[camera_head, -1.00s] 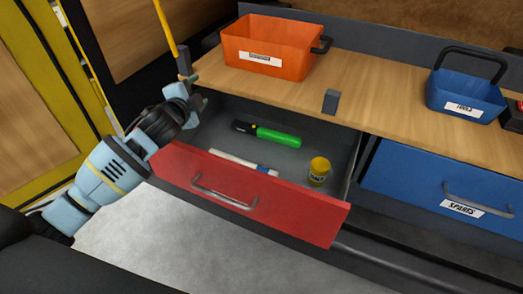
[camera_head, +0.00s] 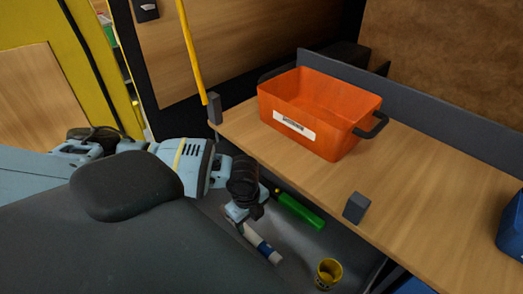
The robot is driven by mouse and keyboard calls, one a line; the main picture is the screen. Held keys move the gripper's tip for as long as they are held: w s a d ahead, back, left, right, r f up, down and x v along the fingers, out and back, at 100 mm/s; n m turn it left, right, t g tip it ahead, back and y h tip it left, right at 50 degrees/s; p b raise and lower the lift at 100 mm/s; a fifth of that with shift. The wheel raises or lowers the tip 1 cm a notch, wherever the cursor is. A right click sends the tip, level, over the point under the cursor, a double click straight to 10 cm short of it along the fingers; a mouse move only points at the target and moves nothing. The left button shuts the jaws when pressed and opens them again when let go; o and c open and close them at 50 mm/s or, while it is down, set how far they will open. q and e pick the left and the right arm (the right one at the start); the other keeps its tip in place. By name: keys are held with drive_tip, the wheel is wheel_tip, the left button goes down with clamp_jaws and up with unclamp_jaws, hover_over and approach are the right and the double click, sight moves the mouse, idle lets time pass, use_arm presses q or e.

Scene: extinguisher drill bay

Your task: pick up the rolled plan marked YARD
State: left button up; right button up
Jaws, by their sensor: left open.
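A white roll with a blue band (camera_head: 262,246) lies in the open drawer (camera_head: 318,243). I can read no YARD mark on it, and its upper end is hidden by my left gripper. My left gripper (camera_head: 243,224) points down into the drawer, open, over the upper end of the roll. I cannot tell whether its fingers are around the roll or only above it. My right gripper is not in view.
A green cylinder with a dark end (camera_head: 300,211) lies just right of my left gripper in the drawer. A yellow tin (camera_head: 328,273) stands at the lower right. An orange bin (camera_head: 318,112) and a small grey block (camera_head: 355,207) are on the wooden worktop (camera_head: 425,195) beside the drawer.

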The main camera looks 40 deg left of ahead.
sight(249, 232)
use_arm(q)
drive_tip(key=shift+s+f, duration=0.1)
drive_tip(key=shift+s, duration=0.15)
drive_tip(key=shift+f, duration=0.3)
drive_tip(key=shift+w+f, duration=0.1)
drive_tip(key=shift+f, duration=0.85)
drive_tip(key=shift+w+a+f+b, duration=0.1)
drive_tip(key=shift+a+f+b, duration=0.1)
drive_tip(key=shift+f, duration=1.1)
drive_tip(key=shift+a+f+b, duration=0.1)
drive_tip(key=shift+a+f, duration=0.05)
drive_tip(key=shift+f, duration=1.1)
drive_tip(key=c, duration=1.1)
